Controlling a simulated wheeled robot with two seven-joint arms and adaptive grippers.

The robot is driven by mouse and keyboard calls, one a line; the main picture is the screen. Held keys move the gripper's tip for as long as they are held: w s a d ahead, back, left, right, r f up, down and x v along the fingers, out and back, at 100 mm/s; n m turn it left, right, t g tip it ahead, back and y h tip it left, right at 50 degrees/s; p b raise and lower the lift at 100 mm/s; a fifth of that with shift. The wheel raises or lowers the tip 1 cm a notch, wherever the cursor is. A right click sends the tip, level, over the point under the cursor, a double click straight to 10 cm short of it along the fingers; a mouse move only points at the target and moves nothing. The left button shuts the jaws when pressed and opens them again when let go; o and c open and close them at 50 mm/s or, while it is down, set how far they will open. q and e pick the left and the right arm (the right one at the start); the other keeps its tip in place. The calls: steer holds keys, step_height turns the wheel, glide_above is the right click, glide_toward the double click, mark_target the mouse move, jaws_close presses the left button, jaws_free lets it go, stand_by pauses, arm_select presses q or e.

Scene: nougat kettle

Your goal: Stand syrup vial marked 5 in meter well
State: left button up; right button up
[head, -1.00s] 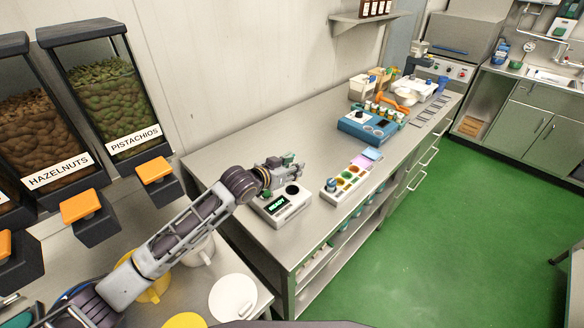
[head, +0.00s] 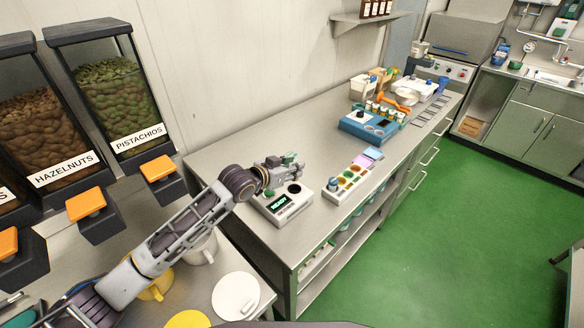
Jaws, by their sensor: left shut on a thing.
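The meter (head: 272,207) is a pale box near the front edge of the bench, its screen reading READY. Its dark round well (head: 294,189) is on top and looks empty. My left gripper (head: 293,168) is shut on a small green-topped vial (head: 289,158), just behind and above the meter. The fingers hide most of the vial, and its number cannot be read. The vial is apart from the well; its tilt is hard to tell. My right gripper is not in view.
A white tray (head: 337,197) with coloured round spots and a blue-topped vial stands right of the meter. A blue device (head: 362,129) with several vials is farther back. Hazelnut and pistachio (head: 112,95) dispensers stand at left. The bench middle behind the meter is clear.

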arm_select(q)
steer(key=shift+f, duration=0.25)
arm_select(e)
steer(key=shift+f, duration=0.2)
arm_select(q)
steer(key=shift+f+b, duration=1.9)
steer(key=shift+b, duration=0.15)
steer(key=shift+f+b, duration=0.4)
steer(key=shift+f, duration=0.05)
steer(key=shift+f+b, duration=0.3)
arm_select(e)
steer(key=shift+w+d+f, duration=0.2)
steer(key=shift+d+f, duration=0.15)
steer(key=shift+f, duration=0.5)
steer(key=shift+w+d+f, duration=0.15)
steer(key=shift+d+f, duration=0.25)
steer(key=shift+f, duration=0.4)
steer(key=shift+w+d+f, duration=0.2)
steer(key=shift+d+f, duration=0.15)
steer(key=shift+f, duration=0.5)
arm_select(q)
steer(key=shift+p, duration=0.4)
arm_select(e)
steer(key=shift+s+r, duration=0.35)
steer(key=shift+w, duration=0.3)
arm_select(q)
steer(key=shift+p, duration=0.45)
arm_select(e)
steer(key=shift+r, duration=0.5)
